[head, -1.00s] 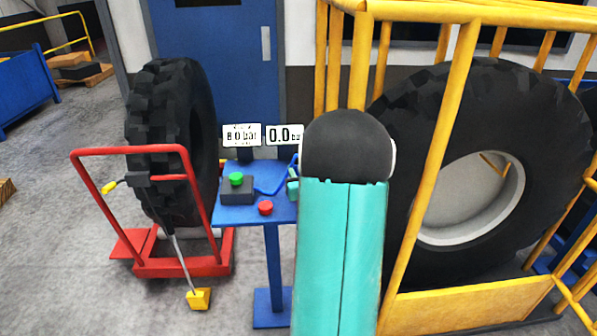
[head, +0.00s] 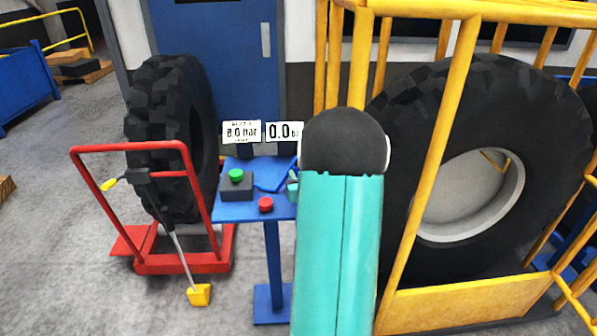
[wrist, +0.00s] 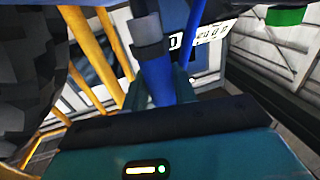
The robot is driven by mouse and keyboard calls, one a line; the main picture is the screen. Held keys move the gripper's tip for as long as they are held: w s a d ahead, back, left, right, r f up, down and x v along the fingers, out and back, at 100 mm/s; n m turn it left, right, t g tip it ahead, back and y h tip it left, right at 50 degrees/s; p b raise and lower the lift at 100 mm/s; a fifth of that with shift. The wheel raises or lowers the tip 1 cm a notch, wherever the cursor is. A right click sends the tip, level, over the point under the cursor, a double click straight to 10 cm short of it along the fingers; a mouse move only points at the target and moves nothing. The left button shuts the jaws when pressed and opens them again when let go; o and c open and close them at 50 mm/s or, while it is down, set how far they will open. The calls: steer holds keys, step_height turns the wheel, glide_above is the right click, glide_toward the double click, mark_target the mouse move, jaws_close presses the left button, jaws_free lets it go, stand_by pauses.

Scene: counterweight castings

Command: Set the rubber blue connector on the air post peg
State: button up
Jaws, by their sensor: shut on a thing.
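My gripper (wrist: 160,88) shows in the wrist view, its two dark teal fingers closed on either side of the blue connector (wrist: 158,70). A dark grey band crosses the blue part just above the fingers. I cannot make out the peg in either view.
The post top carries a green button (head: 236,174) on a dark box, a red button (head: 266,204) and displays reading 8.0 bar (head: 241,132) and 0.0 (head: 284,131). A red trolley (head: 185,262) with a tyre stands left, a yellow cage (head: 455,305) with a large tyre right.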

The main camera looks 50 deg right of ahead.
steer(key=shift+f, duration=0.75)
steer(key=o, duration=0.9)
steer(key=shift+s, duration=0.1)
steer(key=v, duration=1.3)
steer(key=shift+s+a, duration=0.25)
